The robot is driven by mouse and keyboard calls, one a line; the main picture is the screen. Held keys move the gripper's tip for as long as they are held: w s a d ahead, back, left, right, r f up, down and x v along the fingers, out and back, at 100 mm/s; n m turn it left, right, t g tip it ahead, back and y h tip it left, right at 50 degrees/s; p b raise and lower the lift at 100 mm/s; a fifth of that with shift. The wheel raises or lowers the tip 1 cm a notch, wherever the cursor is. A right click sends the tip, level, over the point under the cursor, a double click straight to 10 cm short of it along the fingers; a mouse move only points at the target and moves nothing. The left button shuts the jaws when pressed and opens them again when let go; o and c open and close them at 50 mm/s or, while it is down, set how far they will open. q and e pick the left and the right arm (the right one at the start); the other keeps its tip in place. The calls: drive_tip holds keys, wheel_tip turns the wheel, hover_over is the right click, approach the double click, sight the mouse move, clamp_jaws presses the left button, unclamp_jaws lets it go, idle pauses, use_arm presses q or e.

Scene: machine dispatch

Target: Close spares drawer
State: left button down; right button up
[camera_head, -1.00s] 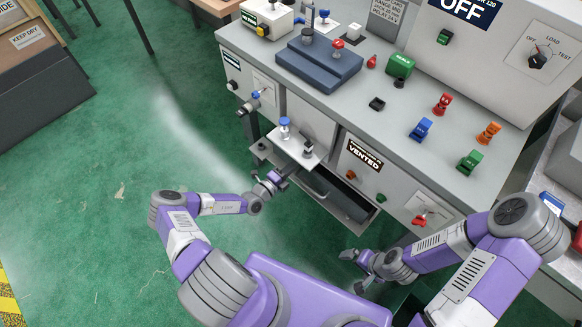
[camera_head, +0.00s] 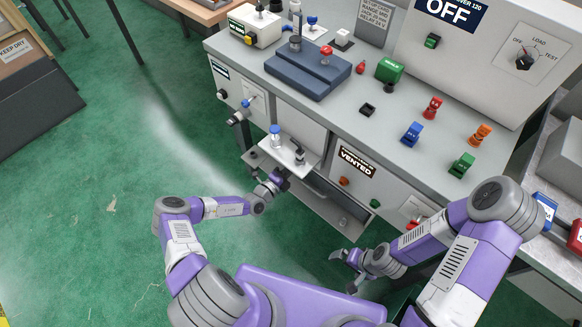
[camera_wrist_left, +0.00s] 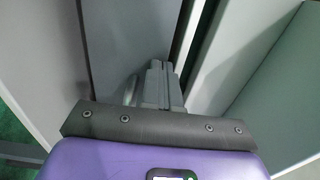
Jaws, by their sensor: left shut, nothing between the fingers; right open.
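The spares drawer (camera_head: 325,207) is a grey drawer low in the bench front, below the panel marked VENTED. It stands pulled out, with its inside partly visible. My left gripper (camera_head: 283,173) is shut and empty at the drawer's left end, just below a small white shelf. Whether it touches the drawer front cannot be told. In the left wrist view its closed fingers (camera_wrist_left: 155,84) point at grey panels close ahead. My right gripper (camera_head: 343,258) is open and empty, low in front of the bench, right of the drawer and apart from it.
The white shelf (camera_head: 298,165) juts out above my left gripper and carries a blue-topped part (camera_head: 275,137) and a black-topped part. Valves and knobs stick out of the bench front. The green floor (camera_head: 110,230) at left is clear.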

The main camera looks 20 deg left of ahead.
use_arm(q)
drive_tip(key=p+v, duration=0.2)
drive_tip(key=v, duration=1.2)
drive_tip(key=shift+p, duration=0.4)
drive_tip(key=s+d+r+m+g+h, duration=0.1)
drive_tip(key=s+d+m+g+h, duration=0.45)
drive_tip(key=d+m+g, duration=0.45)
drive_tip(key=s+d+m+g+p, duration=0.1)
drive_tip(key=s+d+m+g, duration=0.7)
drive_tip(key=m, duration=0.5)
drive_tip(key=s+a+r+m+t+y, duration=0.1)
drive_tip(key=m+y, duration=0.3)
drive_tip(key=m, duration=0.7)
drive_tip(key=s+a+r+m+t+y+p, duration=0.1)
drive_tip(key=s+a+r+m+y, duration=0.2)
drive_tip(key=m, duration=0.9)
drive_tip(key=shift+s+a+r+y, duration=0.3)
drive_tip(key=shift+a+r+y, duration=0.05)
drive_tip(key=shift+y, duration=0.6)
